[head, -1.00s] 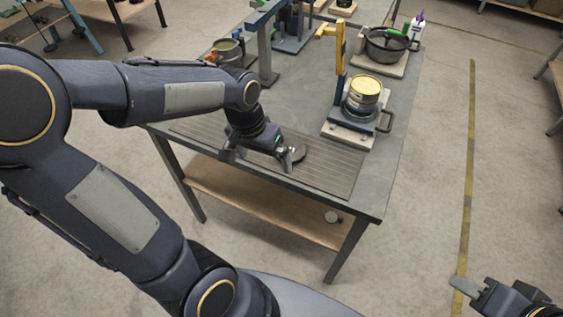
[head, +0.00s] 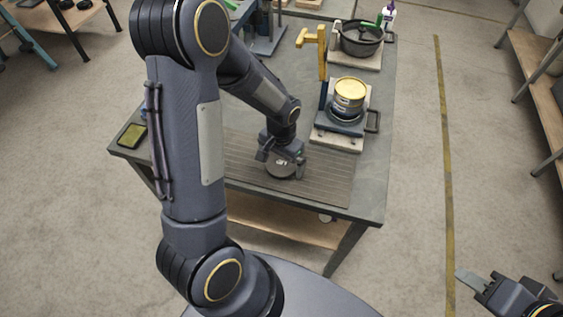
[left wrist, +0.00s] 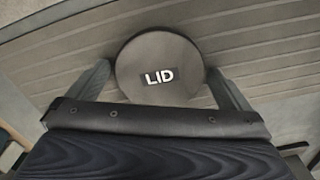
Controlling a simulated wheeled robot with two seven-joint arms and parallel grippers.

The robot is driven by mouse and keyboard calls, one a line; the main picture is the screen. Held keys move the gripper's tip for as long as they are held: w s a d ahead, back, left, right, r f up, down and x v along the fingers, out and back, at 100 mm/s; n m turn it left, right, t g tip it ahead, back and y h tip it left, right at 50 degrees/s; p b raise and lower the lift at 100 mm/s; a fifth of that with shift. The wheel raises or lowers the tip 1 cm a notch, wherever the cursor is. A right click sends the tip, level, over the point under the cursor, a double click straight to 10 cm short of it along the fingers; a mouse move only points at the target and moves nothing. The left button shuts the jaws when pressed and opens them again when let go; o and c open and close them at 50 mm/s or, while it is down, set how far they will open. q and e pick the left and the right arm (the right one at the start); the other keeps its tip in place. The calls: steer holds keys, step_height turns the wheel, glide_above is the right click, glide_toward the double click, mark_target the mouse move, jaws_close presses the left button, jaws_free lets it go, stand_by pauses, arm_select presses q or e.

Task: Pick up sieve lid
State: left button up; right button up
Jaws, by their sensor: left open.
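The sieve lid (head: 281,171) is a dark grey round disc on the ribbed mat of the workbench. In the left wrist view the lid (left wrist: 160,58) lies flat and carries a white label reading "LID". My left gripper (head: 281,163) is open just over it, pointing down. In the left wrist view its fingers stand on either side of the lid, with the lid's near edge close to the palm. Whether the fingers touch the rim I cannot tell. My right gripper (head: 470,281) is off the bench at the lower right, away from the lid.
A yellow-topped tin (head: 349,91) sits on a lever frame with a yellow-handled post (head: 323,55) behind the mat. A black pot (head: 361,40) and a white bottle (head: 388,15) stand farther back. The ribbed mat (head: 328,185) is clear right of the lid.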

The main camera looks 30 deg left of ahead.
arm_select(q)
steer(key=c, duration=1)
steer(key=shift+r, duration=0.15)
